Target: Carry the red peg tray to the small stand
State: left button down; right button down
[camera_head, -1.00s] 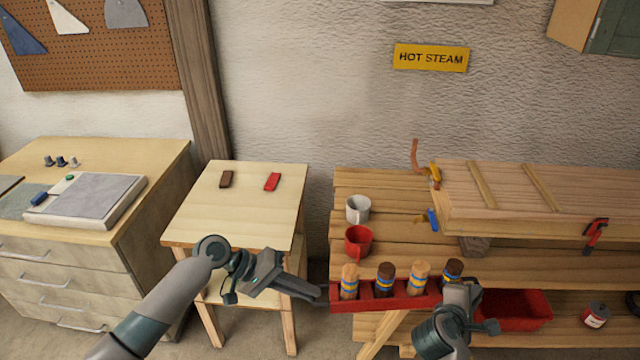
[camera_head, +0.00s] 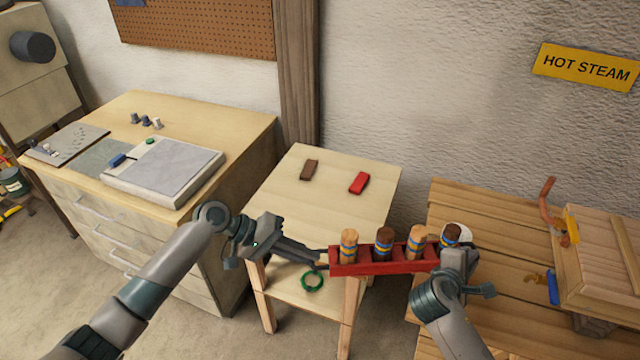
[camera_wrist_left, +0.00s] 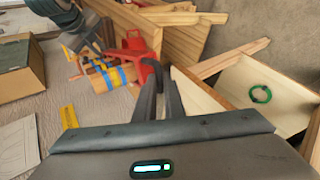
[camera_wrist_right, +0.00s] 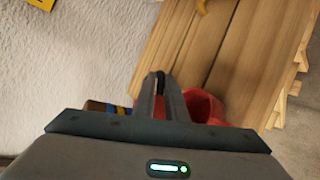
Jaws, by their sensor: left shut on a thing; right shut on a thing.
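The red peg tray (camera_head: 385,266) is held in the air between my two grippers, in front of the small stand (camera_head: 345,180) and to its right. Several pegs, light and dark brown with blue and yellow bands, stand upright in it. My left gripper (camera_head: 324,262) is shut on the tray's left end. My right gripper (camera_head: 450,254) is shut at the tray's right end and partly hides it. The tray also shows in the left wrist view (camera_wrist_left: 150,42). The stand's pale top carries a brown block (camera_head: 309,169) and a red block (camera_head: 358,183).
A green ring (camera_head: 312,281) lies on the stand's lower shelf. A drawer cabinet (camera_head: 240,125) stands left of the stand. The slatted workbench (camera_head: 490,215) is at the right, with a wooden box (camera_head: 600,245) on it. The front of the stand's top is bare.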

aim_at(313, 215)
jog(key=i+u, duration=0.35)
jog(key=i+l+u, duration=0.35)
jog(key=i+j, duration=0.1)
